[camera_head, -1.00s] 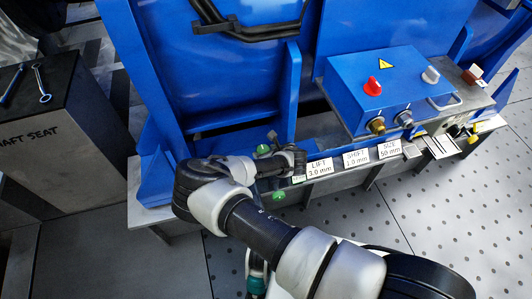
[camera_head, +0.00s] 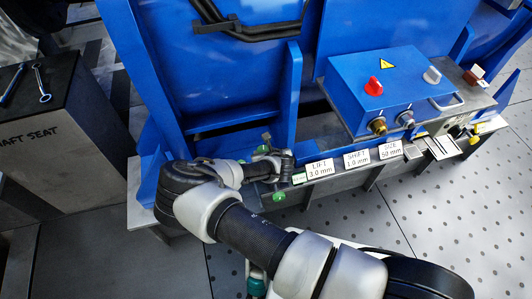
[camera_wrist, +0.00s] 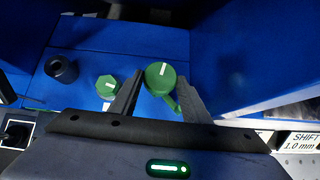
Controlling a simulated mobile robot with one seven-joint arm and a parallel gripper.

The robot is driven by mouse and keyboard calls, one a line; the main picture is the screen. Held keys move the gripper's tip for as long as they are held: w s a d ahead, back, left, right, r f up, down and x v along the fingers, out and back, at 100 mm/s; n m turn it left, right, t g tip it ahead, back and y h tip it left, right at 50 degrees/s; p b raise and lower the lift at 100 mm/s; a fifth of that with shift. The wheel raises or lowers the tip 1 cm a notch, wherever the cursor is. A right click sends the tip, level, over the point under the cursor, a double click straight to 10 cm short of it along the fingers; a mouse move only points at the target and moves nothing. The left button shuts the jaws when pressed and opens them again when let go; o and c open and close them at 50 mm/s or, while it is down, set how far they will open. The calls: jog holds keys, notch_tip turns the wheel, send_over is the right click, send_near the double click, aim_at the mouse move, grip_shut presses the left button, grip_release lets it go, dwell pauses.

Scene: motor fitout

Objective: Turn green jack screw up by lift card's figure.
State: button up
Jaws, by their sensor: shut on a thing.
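My gripper (camera_wrist: 160,80) points down in the wrist view, its two dark fingers on either side of the round green head of the jack screw (camera_wrist: 161,76). The fingers are shut on it. The head has a white mark, slightly tilted from upright, and a green tab at its lower right. In the head view my gripper (camera_head: 272,160) is low at the blue frame, left of the cards, and hides the screw head. The lift card (camera_head: 319,168) reads "LIFT 3.0 mm".
A smaller green hex piece (camera_wrist: 107,86) with a white mark and a black round knob (camera_wrist: 61,69) stand left of the fingers. A shift card (camera_head: 356,159) reads 1.0 mm; a size card (camera_head: 390,148) reads 50 mm. A blue control box (camera_head: 345,95) stands behind the cards.

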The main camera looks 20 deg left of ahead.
aim_at(260, 151)
jog(key=m+h, duration=0.1)
jog(key=m, duration=0.1)
jog(key=a+m+h, duration=0.1)
jog(key=m+t+h, duration=0.1)
jog(key=m+h, duration=0.1)
jog(key=shift+s+a+m+b, duration=0.15)
jog(key=shift+s+m+b, duration=0.1)
jog(key=shift+m+b, duration=0.1)
jog(key=m+h, duration=0.2)
jog(key=a+m+h, duration=0.1)
jog(key=m+h, duration=0.1)
jog(key=m, duration=0.1)
jog(key=shift+w+f+g, duration=0.1)
jog(key=shift+w+g, duration=0.05)
jog(key=shift+g, duration=0.15)
jog(key=m+g+h, duration=0.1)
jog(key=m, duration=0.1)
jog(key=m+g+h, duration=0.1)
jog(key=m, duration=0.1)
jog(key=m+g+h, duration=0.1)
jog(key=m, duration=0.1)
jog(key=shift+w+a+h, duration=0.35)
jog(key=shift+h, duration=0.05)
jog(key=shift+f+m+g, duration=0.1)
jog(key=shift+m+g, duration=0.2)
jog(key=shift+m, duration=0.25)
jog(key=o, duration=0.8)
jog(key=shift+c, duration=0.2)
jog(key=shift+w, duration=0.1)
